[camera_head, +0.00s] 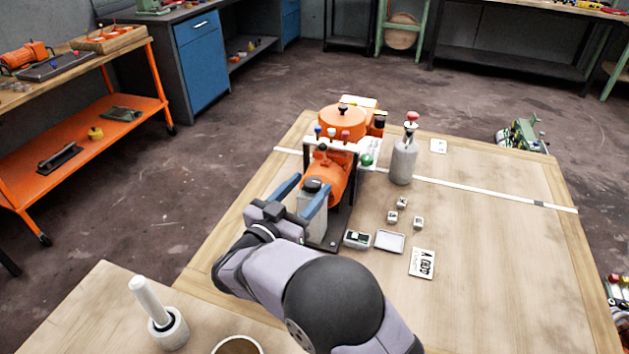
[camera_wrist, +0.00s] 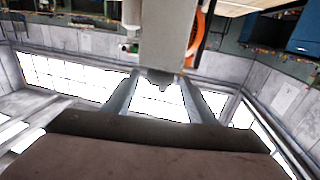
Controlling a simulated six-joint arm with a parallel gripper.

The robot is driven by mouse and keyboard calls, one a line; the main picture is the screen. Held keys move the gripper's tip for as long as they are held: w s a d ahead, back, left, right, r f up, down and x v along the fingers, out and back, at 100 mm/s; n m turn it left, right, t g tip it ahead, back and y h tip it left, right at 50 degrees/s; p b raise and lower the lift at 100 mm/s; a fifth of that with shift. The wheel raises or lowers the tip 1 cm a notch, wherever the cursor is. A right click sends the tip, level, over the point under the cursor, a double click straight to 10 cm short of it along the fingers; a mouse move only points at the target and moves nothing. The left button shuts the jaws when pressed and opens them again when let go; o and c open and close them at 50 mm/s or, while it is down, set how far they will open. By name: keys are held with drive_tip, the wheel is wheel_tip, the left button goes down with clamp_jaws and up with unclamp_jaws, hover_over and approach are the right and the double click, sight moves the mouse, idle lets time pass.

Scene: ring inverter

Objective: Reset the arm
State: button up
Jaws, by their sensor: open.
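My gripper (camera_head: 304,192) is open at the near left part of the wooden table (camera_head: 480,270). Its two blue-grey fingers stand on either side of a pale grey container with a dark cap (camera_head: 311,203). Whether they touch it I cannot tell. In the wrist view, the fingers of my gripper (camera_wrist: 160,80) are spread, with a pale grey block-like shape (camera_wrist: 165,40) beyond and between them. My arm reaches in from the bottom of the head view and hides part of the table.
An orange machine (camera_head: 343,122) stands just beyond the gripper. A grey bottle with a red top (camera_head: 404,160) is to its right. Small white cubes (camera_head: 392,217), a white tray (camera_head: 390,241) and a printed card (camera_head: 422,263) lie nearby. The table's right side is clear.

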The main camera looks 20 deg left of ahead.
drive_tip(key=shift+s+a, duration=0.1)
drive_tip(key=shift+s, duration=0.4)
drive_tip(key=w+d+r+p, duration=0.1)
drive_tip(key=r+p, duration=0.1)
drive_tip(key=w+r+y+p, duration=0.1)
drive_tip(key=w+r, duration=0.1)
drive_tip(key=r, duration=0.1)
drive_tip(key=w+d+r+g+y+p, duration=0.1)
drive_tip(key=r+p, duration=0.1)
drive_tip(key=shift+w+d+r+p, duration=0.15)
drive_tip(key=shift+d+r+p, duration=0.1)
drive_tip(key=shift+d+p, duration=0.1)
drive_tip(key=d+r+n+g+y+p, duration=0.2)
drive_tip(key=d+g+y+p, duration=0.35)
drive_tip(key=d+p, duration=0.55)
drive_tip(key=s+d+f+g+h+p, duration=0.1)
drive_tip(key=s+d+g, duration=0.4)
drive_tip(key=s+d, duration=0.6)
drive_tip(key=s+d+f+g+h+p, duration=0.1)
drive_tip(key=s+d+f+g+h, duration=0.2)
drive_tip(key=s+d, duration=0.9)
drive_tip(key=s+f+g, duration=0.1)
drive_tip(key=s+g, duration=0.2)
drive_tip(key=shift+s, duration=0.4)
